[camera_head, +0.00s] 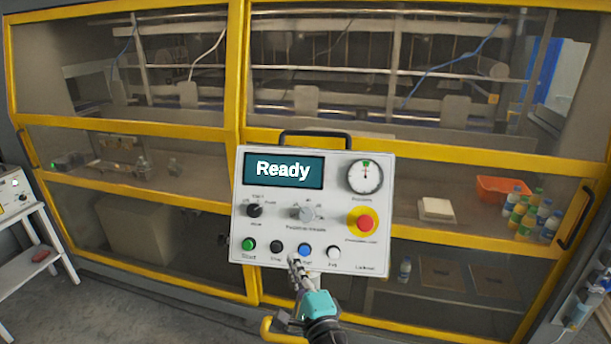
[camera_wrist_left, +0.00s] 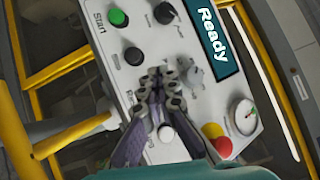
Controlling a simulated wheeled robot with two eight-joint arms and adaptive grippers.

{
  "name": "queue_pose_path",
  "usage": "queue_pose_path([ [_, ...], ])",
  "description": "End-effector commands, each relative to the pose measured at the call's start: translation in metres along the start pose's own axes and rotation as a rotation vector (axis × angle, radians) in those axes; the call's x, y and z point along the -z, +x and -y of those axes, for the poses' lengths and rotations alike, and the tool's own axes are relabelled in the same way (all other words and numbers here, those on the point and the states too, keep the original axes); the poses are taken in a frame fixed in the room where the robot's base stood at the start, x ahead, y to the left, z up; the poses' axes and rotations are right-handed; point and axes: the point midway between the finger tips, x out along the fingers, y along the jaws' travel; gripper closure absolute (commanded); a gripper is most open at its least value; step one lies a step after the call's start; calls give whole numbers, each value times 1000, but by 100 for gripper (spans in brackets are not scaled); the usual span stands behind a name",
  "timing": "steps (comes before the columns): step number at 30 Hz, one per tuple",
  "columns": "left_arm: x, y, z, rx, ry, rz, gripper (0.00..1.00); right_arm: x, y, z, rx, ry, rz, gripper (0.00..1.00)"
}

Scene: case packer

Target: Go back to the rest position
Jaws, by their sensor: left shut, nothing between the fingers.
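My left gripper (camera_head: 294,264) is shut and empty. In the head view its fingertips are in front of the lower edge of the white control panel (camera_head: 335,172), between the black button (camera_head: 277,247) and the blue button (camera_head: 304,250). In the left wrist view the gripper (camera_wrist_left: 160,72) points at the panel, and its fingers hide the blue button. I cannot tell whether the fingertips touch the panel. The panel's screen (camera_head: 283,168) reads "Ready". My right gripper is in neither view.
The panel also carries a green button (camera_head: 248,244), a white button (camera_head: 334,252), a red emergency stop (camera_head: 364,223) and a gauge (camera_head: 364,176). Behind it stands the yellow-framed machine (camera_head: 236,90) with clear doors. An orange bin (camera_head: 503,188) and several bottles show at the right. A white cart (camera_head: 40,240) stands at the left.

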Motion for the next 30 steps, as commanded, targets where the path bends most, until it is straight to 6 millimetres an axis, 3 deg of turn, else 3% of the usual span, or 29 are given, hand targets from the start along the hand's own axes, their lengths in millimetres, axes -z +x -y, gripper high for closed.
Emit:
queue_pose_path([
  [4, -62, 14, -54, -233, -151, 76, 100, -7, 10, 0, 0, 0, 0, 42],
  [7, -112, 5, -104, -449, -333, 151, 100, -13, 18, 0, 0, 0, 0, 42],
  [12, -167, -45, -175, -772, -716, 285, 100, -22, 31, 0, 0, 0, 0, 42],
  [15, -178, -80, -201, -915, -953, 352, 100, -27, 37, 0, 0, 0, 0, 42],
  [21, -176, -127, -218, -1070, -1307, 429, 100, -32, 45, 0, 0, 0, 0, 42],
  [26, -172, -138, -215, -1107, -1414, 444, 100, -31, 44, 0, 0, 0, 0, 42],
  [30, -174, -136, -197, -1110, -1420, 443, 100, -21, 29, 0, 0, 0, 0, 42],
])
